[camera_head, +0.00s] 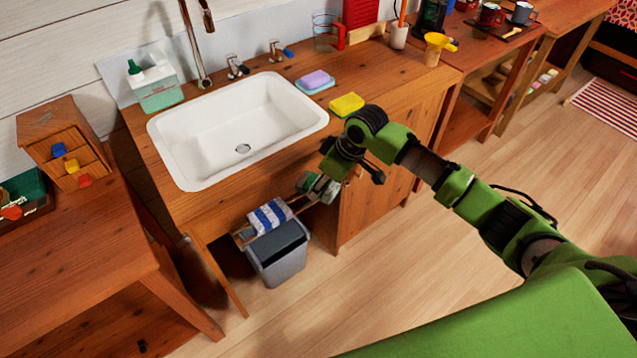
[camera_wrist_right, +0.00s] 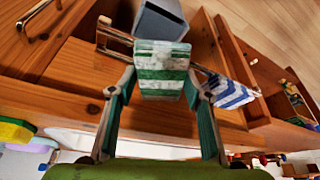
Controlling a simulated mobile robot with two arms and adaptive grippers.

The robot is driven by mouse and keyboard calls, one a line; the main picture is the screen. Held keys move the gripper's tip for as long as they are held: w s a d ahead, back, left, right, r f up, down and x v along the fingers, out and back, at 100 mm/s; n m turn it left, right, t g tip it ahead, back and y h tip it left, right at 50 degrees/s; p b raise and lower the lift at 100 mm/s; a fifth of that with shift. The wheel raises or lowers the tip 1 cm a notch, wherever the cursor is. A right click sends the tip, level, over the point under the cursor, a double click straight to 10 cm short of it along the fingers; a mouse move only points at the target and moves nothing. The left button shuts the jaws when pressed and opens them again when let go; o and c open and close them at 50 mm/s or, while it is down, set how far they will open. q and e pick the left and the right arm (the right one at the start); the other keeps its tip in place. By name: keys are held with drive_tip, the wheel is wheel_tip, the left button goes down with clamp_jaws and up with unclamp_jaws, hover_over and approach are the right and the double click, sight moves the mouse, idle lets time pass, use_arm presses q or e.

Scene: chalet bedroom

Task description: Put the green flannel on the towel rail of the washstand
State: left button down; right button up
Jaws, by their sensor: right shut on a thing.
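The green flannel, green and white striped (camera_wrist_right: 162,72), is pinched between the fingertips of my right gripper (camera_wrist_right: 160,84). In the head view the flannel (camera_head: 306,183) and right gripper (camera_head: 320,186) are at the washstand's front, below the counter edge and right of the basin. The towel rail (camera_wrist_right: 115,36) runs behind the flannel in the wrist view; I cannot tell whether they touch. A blue and white striped cloth (camera_head: 268,217) hangs on the rail (camera_head: 241,237), left of the flannel in the head view. My left gripper is out of view.
A grey bin (camera_head: 280,258) stands under the rail. The white basin (camera_head: 238,130) is set in the wooden counter. A yellow sponge (camera_head: 347,105) lies near the counter's front edge, close to my right arm. The floor right of the washstand is clear.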

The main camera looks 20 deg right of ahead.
drive_tip(key=shift+w+a+f, duration=0.4)
drive_tip(key=shift+f, duration=0.35)
drive_tip(key=shift+d, duration=0.1)
drive_tip(key=shift+f, duration=0.15)
drive_tip(key=o, duration=1)
drive_tip(key=v, duration=1.2)
drive_tip(key=shift+r, duration=0.2)
